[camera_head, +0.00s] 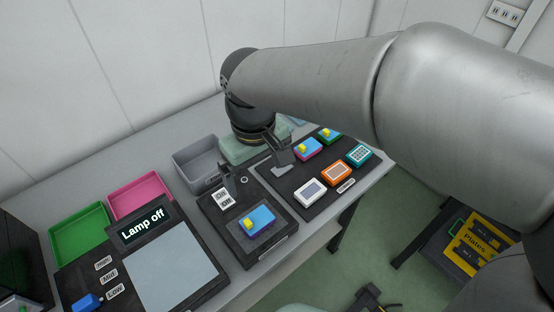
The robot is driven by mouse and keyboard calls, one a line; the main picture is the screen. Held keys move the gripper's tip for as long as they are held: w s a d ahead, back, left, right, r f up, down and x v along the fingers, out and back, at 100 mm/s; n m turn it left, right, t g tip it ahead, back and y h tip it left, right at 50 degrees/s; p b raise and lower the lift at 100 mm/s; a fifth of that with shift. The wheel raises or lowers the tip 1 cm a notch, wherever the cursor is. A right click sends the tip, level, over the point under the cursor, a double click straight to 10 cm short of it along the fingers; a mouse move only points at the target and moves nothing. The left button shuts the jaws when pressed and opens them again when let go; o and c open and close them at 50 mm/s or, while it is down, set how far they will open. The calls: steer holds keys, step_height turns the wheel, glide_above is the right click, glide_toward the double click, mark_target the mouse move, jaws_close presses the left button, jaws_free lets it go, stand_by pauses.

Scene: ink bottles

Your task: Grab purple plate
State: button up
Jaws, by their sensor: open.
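I cannot single out a plainly purple plate. A small blue-topped plate with a pink-magenta side and a yellow piece (308,149) sits on the black board (283,184) at the right. Another blue-topped plate with a yellow piece (260,219) sits on the middle black device (232,240); its side is dark, perhaps purplish. My gripper (256,181) is open and empty, pointing down above the gap between the device and the board. It is left of the magenta-sided plate and behind the other one. My wrist hides part of the table behind.
The board also holds white (310,192), orange (336,174), teal (359,154) and green-sided (330,134) plates. A grey bin (190,163), pink tray (140,194) and green tray (79,234) stand along the back. A "Lamp off" device (145,258) is at left.

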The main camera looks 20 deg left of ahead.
glide_above(257, 219)
steer(key=shift+n, duration=0.3)
steer(key=f, duration=1.1)
steer(key=shift+w+a+f, duration=0.2)
steer(key=shift+a+f, duration=0.05)
steer(key=shift+f, duration=0.1)
steer(key=shift+s+d+f+p, duration=0.1)
steer(key=shift+f+p, duration=0.2)
steer(key=shift+f, duration=1.05)
steer(key=shift+s+d+f+p, duration=0.1)
steer(key=shift+f+p, duration=0.2)
steer(key=shift+f, duration=1.05)
steer(key=shift+c, duration=0.4)
steer(key=c, duration=1)
steer(key=shift+r, duration=0.1)
